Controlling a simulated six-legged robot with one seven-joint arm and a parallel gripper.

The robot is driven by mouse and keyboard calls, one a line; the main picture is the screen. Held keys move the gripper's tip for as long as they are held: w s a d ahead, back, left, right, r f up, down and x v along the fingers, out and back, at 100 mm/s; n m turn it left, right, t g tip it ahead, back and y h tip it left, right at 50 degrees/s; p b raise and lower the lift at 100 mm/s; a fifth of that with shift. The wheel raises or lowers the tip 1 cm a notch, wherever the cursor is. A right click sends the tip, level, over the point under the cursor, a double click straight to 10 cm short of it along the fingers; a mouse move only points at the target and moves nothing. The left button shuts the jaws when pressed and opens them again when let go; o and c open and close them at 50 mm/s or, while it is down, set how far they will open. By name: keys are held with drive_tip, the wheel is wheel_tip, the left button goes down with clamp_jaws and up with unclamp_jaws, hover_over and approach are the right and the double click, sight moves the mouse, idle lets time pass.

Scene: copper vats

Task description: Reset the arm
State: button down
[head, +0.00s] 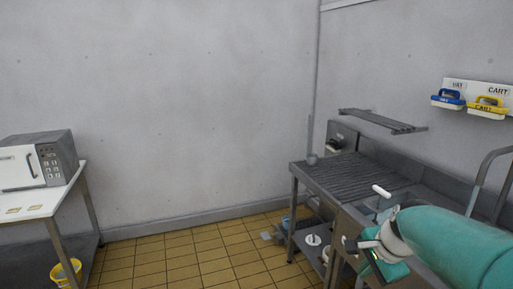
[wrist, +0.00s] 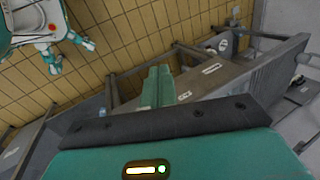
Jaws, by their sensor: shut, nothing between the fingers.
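My arm reaches in from the lower right of the head view. My gripper (head: 352,244) is at its end, low in front of the metal sink bench. In the wrist view my gripper (wrist: 156,88) shows as narrow teal fingers held together, with nothing between them. Behind the fingers are the tiled floor and the bench frame. The task names no other object.
The sink bench (head: 345,181) with a ribbed top stands right, close to my arm. A wall rack (head: 382,121) hangs above it. A white table (head: 40,200) with a microwave (head: 38,161) stands left, a yellow bucket (head: 66,272) below. The tiled floor (head: 185,260) between is mostly clear.

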drive_tip(key=s+a+r+n, duration=0.1)
drive_tip(key=s+a+n, duration=0.3)
drive_tip(key=s+n, duration=0.3)
drive_tip(key=s+a+r+n+t+h, duration=0.1)
drive_tip(key=s+a+n, duration=0.4)
drive_tip(key=s+n, duration=0.3)
drive_tip(key=shift+s+a+r, duration=0.2)
drive_tip(key=shift+s+a, duration=0.05)
drive_tip(key=shift+s, duration=0.45)
drive_tip(key=shift+d, duration=0.1)
